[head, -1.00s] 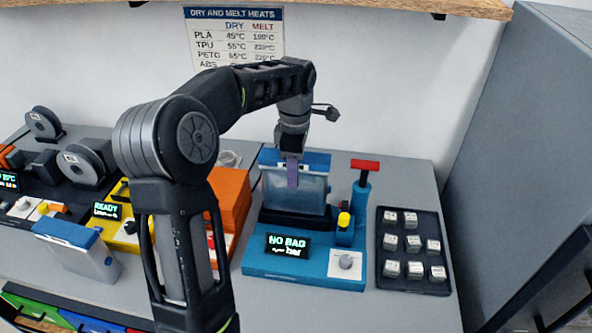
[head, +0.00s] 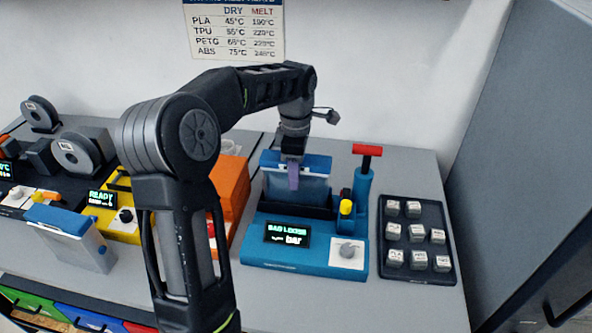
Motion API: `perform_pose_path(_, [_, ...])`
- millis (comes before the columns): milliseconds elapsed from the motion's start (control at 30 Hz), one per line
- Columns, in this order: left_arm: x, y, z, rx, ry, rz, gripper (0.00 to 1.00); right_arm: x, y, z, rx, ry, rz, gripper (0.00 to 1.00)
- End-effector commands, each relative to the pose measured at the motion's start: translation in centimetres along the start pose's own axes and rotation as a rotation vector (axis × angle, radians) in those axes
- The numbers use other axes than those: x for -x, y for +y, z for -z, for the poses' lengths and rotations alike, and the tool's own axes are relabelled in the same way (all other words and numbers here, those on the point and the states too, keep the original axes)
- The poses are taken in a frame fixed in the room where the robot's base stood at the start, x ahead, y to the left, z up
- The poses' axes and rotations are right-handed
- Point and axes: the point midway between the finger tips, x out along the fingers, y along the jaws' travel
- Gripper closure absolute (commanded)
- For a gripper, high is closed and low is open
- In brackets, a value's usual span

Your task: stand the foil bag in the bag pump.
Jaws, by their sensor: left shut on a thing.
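The foil bag (head: 314,187), silvery with a blue top band, stands upright at the black slot of the blue bag pump (head: 290,262). Its lower part is hidden behind the slot's front wall. My left gripper (head: 293,176) is shut on the bag's top edge from above. The pump's display (head: 287,235) reads "BAG LOOSE" and "-.-- bar". The pump has a red-topped handle (head: 366,152), a yellow button (head: 346,207) and a grey knob (head: 347,250). My right gripper is not in view.
A black tray (head: 421,276) of several small labelled cubes lies right of the pump. An orange box (head: 231,185) stands close on its left. A second blue-topped bag (head: 75,236) stands at the left front. A large grey cabinet (head: 530,130) bounds the right side.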

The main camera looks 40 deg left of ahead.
Motion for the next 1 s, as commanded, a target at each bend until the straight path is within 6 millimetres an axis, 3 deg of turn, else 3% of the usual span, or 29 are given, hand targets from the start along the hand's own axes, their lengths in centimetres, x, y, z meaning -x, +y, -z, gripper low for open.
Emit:
perform_pose_path(300, [-0.04,0.02,-0.02,0.0,0.0,-0.001,1.0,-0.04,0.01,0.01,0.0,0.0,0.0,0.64])
perform_pose_path(333, [-0.04,0.02,-0.02,0.0,0.0,-0.001,0.57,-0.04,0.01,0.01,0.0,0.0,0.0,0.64])
perform_pose_path(633, [-0.07,0.0,-0.01,0.0,0.0,0.0,0.33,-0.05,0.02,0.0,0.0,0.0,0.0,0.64])
perform_pose_path(1000, [0.39,0.01,-0.01,0.0,0.0,0.0,0.33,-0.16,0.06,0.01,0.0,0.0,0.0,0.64])
